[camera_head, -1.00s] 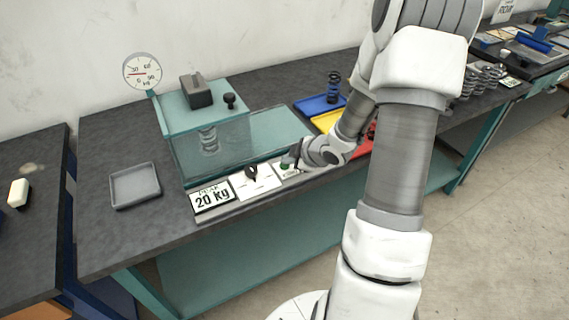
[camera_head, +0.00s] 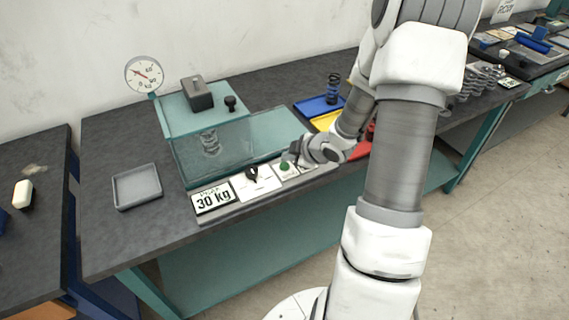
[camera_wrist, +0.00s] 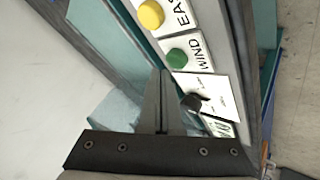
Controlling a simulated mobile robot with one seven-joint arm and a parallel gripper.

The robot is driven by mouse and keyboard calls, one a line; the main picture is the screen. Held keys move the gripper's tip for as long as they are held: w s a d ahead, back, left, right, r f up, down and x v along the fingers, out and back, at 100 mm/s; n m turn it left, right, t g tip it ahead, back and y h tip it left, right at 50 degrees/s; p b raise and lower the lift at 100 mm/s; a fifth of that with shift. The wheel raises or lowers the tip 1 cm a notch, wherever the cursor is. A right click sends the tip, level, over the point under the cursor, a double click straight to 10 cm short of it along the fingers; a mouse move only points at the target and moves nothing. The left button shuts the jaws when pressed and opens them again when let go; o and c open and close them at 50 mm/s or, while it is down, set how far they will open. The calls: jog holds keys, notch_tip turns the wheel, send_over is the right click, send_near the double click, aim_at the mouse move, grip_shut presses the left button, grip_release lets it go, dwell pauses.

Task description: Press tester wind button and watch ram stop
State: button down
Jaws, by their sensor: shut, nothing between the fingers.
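The green WIND button (camera_head: 285,166) is on the tester's front strip; it also shows in the wrist view (camera_wrist: 177,58) beside its WIND label. My gripper (camera_wrist: 165,74) is shut and empty, its tips just short of the button's edge in the wrist view. I cannot tell whether they touch it. In the head view my gripper (camera_head: 292,155) is just behind the button. The display card (camera_head: 212,198) reads 30 kg. The dial gauge (camera_head: 144,74) has a red needle.
A yellow button (camera_wrist: 150,14) is beside the green one in the wrist view. A black knob (camera_head: 251,173) is on the other side. A grey tray (camera_head: 136,187) sits at the left. Blue (camera_head: 319,106), yellow and red trays lie behind my arm.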

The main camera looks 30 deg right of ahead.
jog(key=shift+r+p, duration=2.45)
jog(key=shift+r, duration=0.15)
jog(key=shift+f, duration=0.1)
jog(key=shift+r, duration=0.2)
notch_tip(320, 180, up, 8)
jog(key=m+h, duration=0.3)
notch_tip(320, 180, up, 9)
jog(key=m+g+h, duration=0.1)
jog(key=m+h, duration=0.1)
jog(key=m, duration=0.2)
send_over(288, 166)
jog(key=s+a, duration=0.3)
jog(key=s, duration=0.1)
jog(key=s+a+r+m+g+y, duration=0.1)
jog(key=s+a+r+m, duration=0.1)
jog(key=s+a, duration=0.4)
jog(key=s+a+r+m+g+y, duration=0.1)
jog(key=s+a+r, duration=0.3)
jog(key=s, duration=1)
jog(key=shift+a+r+m+y, duration=0.3)
jog(key=shift+a+m+y, duration=0.1)
jog(key=shift+a+m, duration=0.55)
